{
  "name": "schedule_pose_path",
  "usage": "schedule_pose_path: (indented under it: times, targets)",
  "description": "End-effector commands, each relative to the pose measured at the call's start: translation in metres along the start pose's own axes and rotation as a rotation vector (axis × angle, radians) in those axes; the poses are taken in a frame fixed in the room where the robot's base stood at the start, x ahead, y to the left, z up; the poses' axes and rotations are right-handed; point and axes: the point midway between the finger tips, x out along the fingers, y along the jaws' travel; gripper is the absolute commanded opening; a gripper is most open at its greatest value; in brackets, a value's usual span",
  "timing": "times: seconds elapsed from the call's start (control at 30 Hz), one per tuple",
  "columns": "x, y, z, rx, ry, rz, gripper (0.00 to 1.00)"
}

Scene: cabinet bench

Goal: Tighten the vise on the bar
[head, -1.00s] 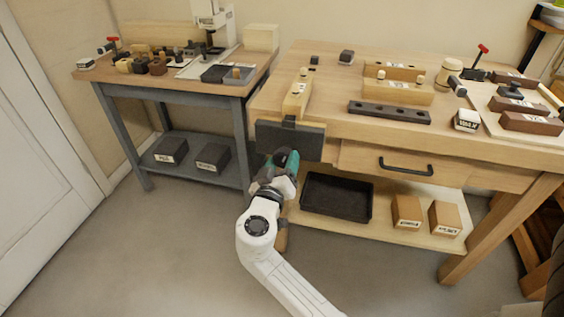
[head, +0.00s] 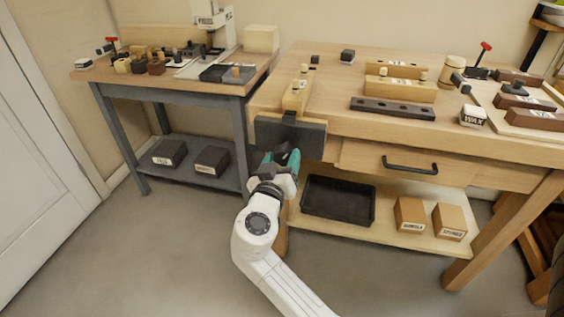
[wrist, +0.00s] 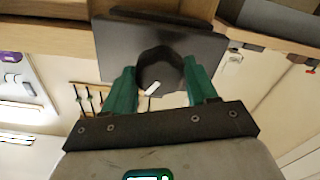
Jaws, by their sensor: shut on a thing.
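The vise's wide dark front jaw (head: 268,132) is at the left front of the wooden bench. It also shows in the wrist view (wrist: 118,45). A pale wooden bar (head: 296,96) lies on the bench top behind the jaw; whether the jaw presses on it I cannot tell. My gripper (head: 288,160) is in front of the jaw, at its lower middle. In the wrist view my gripper (wrist: 161,84) has its green fingers on both sides of a dark faceted knob (wrist: 160,65) with a white mark, shut on it. In the head view my gripper hides the knob.
A drawer with a black handle (head: 410,166) is right of the vise. Below it a black tray (head: 338,200) and two boxes sit on the lower shelf (head: 385,222). A grey side table (head: 170,91) stands left. The floor in front is clear.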

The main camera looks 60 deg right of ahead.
Motion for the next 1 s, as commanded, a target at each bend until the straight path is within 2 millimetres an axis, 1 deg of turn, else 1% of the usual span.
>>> schedule_pose_path:
  times: [0.03, 0.6, 1.0]
  targets:
    - [-0.0006, -0.0017, 0.0035, 0.011, -0.002, -0.002, 0.31]
    - [-0.0001, -0.0018, 0.0033, 0.141, -0.002, -0.003, 0.31]
    - [-0.0002, -0.0009, 0.0017, 0.159, -0.003, -0.003, 0.31]
